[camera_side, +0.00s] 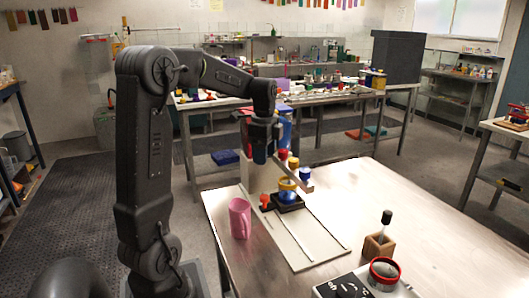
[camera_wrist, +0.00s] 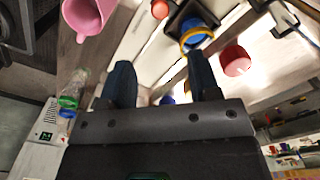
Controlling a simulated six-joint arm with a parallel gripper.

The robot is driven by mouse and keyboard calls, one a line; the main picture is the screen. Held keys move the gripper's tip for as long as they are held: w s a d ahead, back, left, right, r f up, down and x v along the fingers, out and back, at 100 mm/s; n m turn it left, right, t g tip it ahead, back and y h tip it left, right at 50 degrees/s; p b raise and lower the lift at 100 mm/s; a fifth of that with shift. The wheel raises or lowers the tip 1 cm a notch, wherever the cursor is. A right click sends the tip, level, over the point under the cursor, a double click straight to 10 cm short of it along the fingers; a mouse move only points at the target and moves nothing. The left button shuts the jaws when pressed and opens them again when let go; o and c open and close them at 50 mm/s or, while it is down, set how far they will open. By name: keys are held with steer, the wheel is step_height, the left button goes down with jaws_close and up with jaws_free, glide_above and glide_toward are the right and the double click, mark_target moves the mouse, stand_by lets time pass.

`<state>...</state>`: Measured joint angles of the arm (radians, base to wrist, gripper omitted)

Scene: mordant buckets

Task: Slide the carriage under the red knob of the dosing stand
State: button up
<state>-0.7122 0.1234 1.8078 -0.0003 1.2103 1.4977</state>
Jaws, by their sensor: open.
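The dosing stand has a pale upright panel (camera_side: 257,176) and a light base board (camera_side: 303,243) with rails. A red knob (camera_side: 283,154) sits at its top; a red knob also shows in the wrist view (camera_wrist: 235,61). The black carriage (camera_side: 290,206) is at the panel end of the rails and carries a blue bucket with a yellow rim (camera_side: 287,185). An orange-red handle knob (camera_side: 265,200) is at the carriage's left. My gripper (camera_wrist: 160,80) is open and empty, above and beside the stand's top, apart from the carriage. Which knob the carriage is under is unclear.
A pink mug (camera_side: 239,220) stands left of the base board. The table's right side (camera_side: 430,215) is clear.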

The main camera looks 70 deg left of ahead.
steer(key=shift+d, duration=0.1)
steer(key=shift+c, duration=0.7)
steer(key=d+f+m+y, duration=0.1)
steer(key=d+m, duration=0.2)
steer(key=s+d+f+m+y, duration=0.1)
steer(key=d+m, duration=0.2)
steer(key=m, duration=0.1)
steer(key=s+d+f+m+y, duration=0.1)
steer(key=d+m+y, duration=0.1)
steer(key=d+m, duration=0.1)
steer(key=shift+s+d+m+t, duration=0.2)
steer(key=shift+d+m+t, duration=0.2)
steer(key=shift+d, duration=0.1)
steer(key=c, duration=0.8)
steer(key=shift+s+d+f+m, duration=0.1)
steer(key=shift+d+f+m, duration=0.2)
steer(key=shift+m, duration=0.2)
steer(key=shift+c, duration=0.5)
steer(key=shift+f, duration=0.2)
jaws_close()
steer(key=x, duration=0.9)
steer(key=shift+a, duration=0.15)
steer(key=a, duration=0.1)
steer(key=w+a, duration=0.1)
steer(key=a, duration=0.1)
steer(key=shift+f, duration=0.2)
steer(key=shift+w+a, duration=0.15)
steer(key=shift+a, duration=0.35)
